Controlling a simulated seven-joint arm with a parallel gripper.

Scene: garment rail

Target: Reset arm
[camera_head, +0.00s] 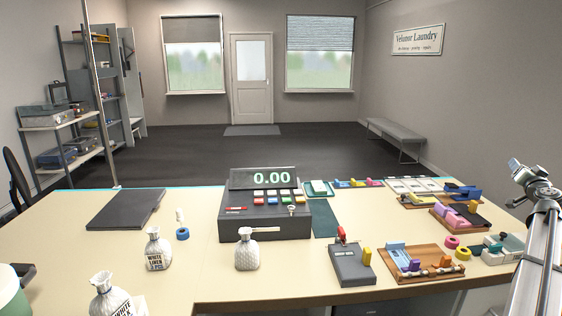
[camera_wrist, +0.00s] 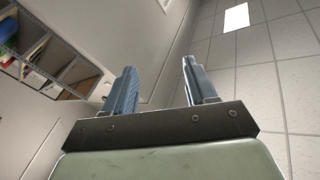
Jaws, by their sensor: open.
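My gripper (camera_wrist: 158,78) shows in the wrist view with its two blue-grey fingers well apart and nothing between them. It is open and empty. The wrist camera looks up past the fingers at a tiled ceiling and walls, so no table surface is near the fingertips there. In the head view, a metallic arm part stands at the right edge, raised above the counter; the fingertips cannot be made out in that view.
The counter (camera_head: 205,275) carries a cash register (camera_head: 264,212) at its middle, white bags (camera_head: 158,250) at left, a dark flat pad (camera_head: 126,209), and a grey device (camera_head: 350,265) and trays (camera_head: 425,275) at right. Bare counter lies around the bags.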

